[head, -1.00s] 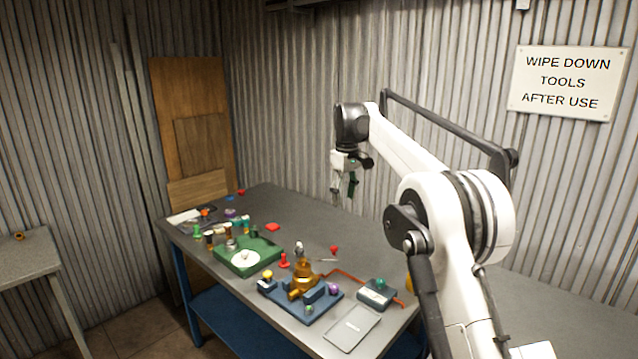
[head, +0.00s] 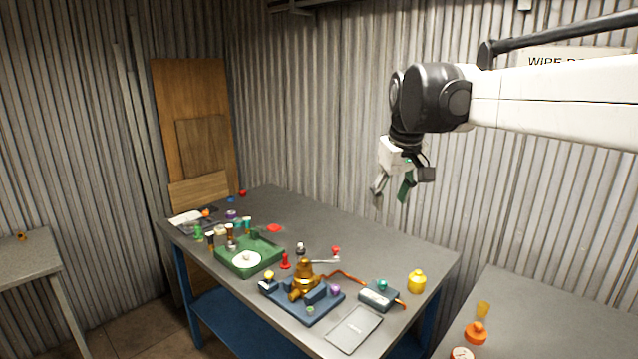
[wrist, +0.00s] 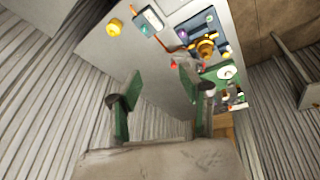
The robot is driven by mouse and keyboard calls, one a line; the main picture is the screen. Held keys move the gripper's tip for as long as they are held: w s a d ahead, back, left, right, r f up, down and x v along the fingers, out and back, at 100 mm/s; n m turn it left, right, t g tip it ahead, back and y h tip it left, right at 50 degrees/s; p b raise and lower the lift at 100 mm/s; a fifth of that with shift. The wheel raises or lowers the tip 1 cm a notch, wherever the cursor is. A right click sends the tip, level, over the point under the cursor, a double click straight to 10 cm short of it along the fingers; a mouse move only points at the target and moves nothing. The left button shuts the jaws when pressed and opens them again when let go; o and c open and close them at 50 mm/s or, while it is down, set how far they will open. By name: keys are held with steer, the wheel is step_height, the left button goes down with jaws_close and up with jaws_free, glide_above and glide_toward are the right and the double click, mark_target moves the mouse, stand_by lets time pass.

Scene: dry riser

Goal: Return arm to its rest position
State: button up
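My gripper (head: 392,190) hangs in the air above the back right part of the grey workbench (head: 340,232), in front of the corrugated wall. Its fingers point down. In the wrist view the two green-padded fingers (wrist: 158,105) stand wide apart with nothing between them. A brass valve (head: 304,280) sits on a blue fixture plate on the bench, well below and left of the gripper. The gripper touches nothing.
The bench carries a green tray (head: 272,262), a grey meter box (head: 379,295), a yellow pot (head: 417,281) and several small items. A second bench (head: 540,310) stands at the lower right. A sign (head: 575,54) is partly hidden behind my arm.

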steer(key=s+d+f+m+t, duration=0.1)
steer(key=s+f, duration=0.4)
steer(key=s, duration=0.5)
steer(key=s+d+f+m+t, duration=0.1)
steer(key=s+d+f+m, duration=0.1)
steer(key=s+f, duration=0.4)
steer(key=s+d+f+m+t, duration=0.1)
steer(key=s+f, duration=0.4)
steer(key=s, duration=0.9)
steer(key=shift+d+f+b, duration=0.25)
steer(key=shift+b, duration=0.15)
